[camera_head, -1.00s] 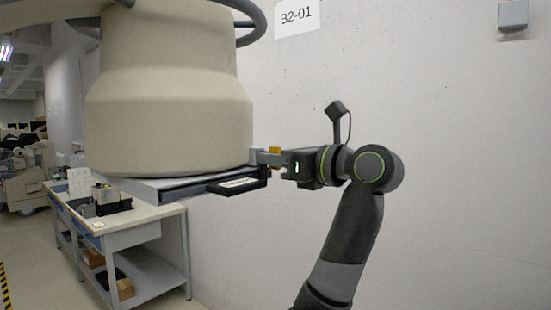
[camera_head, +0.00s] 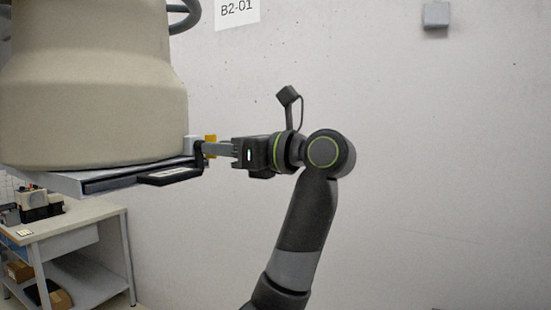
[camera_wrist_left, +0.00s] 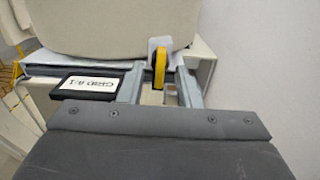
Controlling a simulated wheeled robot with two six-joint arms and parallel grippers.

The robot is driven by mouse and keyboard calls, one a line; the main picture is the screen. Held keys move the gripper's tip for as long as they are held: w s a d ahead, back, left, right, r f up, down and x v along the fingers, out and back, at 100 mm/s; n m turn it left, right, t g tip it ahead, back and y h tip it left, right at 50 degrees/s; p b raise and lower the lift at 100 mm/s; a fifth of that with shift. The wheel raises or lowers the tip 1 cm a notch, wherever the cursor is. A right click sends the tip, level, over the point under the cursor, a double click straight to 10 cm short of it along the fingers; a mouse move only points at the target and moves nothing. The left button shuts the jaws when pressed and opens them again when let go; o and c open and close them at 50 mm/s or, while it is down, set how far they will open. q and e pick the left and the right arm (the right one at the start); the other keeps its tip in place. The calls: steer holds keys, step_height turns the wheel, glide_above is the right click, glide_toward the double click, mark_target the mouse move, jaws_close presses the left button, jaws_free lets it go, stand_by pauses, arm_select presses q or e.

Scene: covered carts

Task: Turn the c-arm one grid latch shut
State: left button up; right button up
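The grid latch is a yellow lever (camera_head: 210,139) at the right corner of the grid tray, under the cream c-arm housing (camera_head: 95,85). In the left wrist view the yellow lever (camera_wrist_left: 159,68) stands lengthwise beside a pale block. The grid has a black handle (camera_head: 170,177), labelled GRID A-1 in the left wrist view (camera_wrist_left: 88,86). My left gripper (camera_head: 207,150) reaches in from the right at the latch. In the left wrist view its two grey fingers (camera_wrist_left: 160,84) are apart, one each side of the lever, with visible gaps. My right gripper is out of view.
A pale wall (camera_head: 400,160) with a B2-01 sign (camera_head: 237,10) stands behind. A workbench (camera_head: 75,220) with boxes on its lower shelf is at the lower left. The space right of my arm looks clear.

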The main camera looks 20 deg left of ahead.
arm_select(q)
steer(key=s+d+b, duration=0.1)
steer(key=d+b, duration=0.2)
steer(key=d, duration=1.1)
steer(key=shift+d+b, duration=0.2)
steer(key=shift+b, duration=0.2)
steer(key=shift+a, duration=0.1)
